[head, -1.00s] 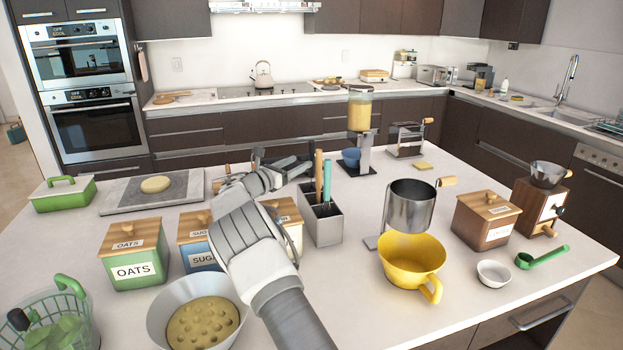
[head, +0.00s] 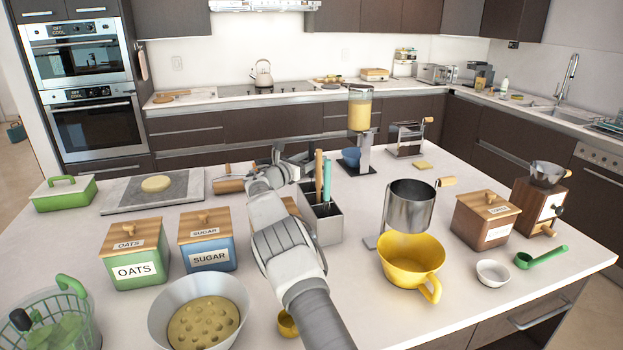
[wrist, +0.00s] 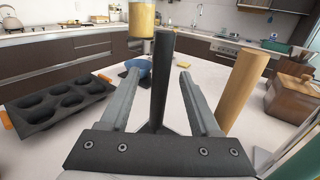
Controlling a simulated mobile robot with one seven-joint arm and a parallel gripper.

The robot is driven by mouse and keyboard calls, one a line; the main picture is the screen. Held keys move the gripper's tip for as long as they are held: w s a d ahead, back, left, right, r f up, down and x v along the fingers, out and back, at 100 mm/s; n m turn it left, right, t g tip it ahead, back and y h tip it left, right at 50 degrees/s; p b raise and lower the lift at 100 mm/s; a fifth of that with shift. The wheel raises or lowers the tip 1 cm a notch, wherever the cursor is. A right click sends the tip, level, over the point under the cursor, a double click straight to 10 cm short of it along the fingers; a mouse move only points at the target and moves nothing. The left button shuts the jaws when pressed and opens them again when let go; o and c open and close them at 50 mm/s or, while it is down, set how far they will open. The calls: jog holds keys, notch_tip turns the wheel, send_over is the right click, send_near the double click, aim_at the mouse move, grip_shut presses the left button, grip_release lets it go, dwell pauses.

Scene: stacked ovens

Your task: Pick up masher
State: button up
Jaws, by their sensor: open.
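A grey utensil holder (head: 325,228) stands on the island with upright utensils in it. A wooden handle (head: 318,170) and a teal handle (head: 327,180) rise from it. In the wrist view a dark grey handle (wrist: 162,75) stands upright between the fingers of my gripper (wrist: 160,84), and the wooden handle (wrist: 243,92) stands just right of the right finger. My gripper, also in the head view (head: 290,157), is open at the left of the holder. The heads of the utensils are hidden, so I cannot tell which is the masher.
A dark muffin tin (wrist: 55,102) lies to the left in the wrist view.

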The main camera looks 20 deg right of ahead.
jog(key=shift+c, duration=0.2)
grip_shut()
dwell(1.1)
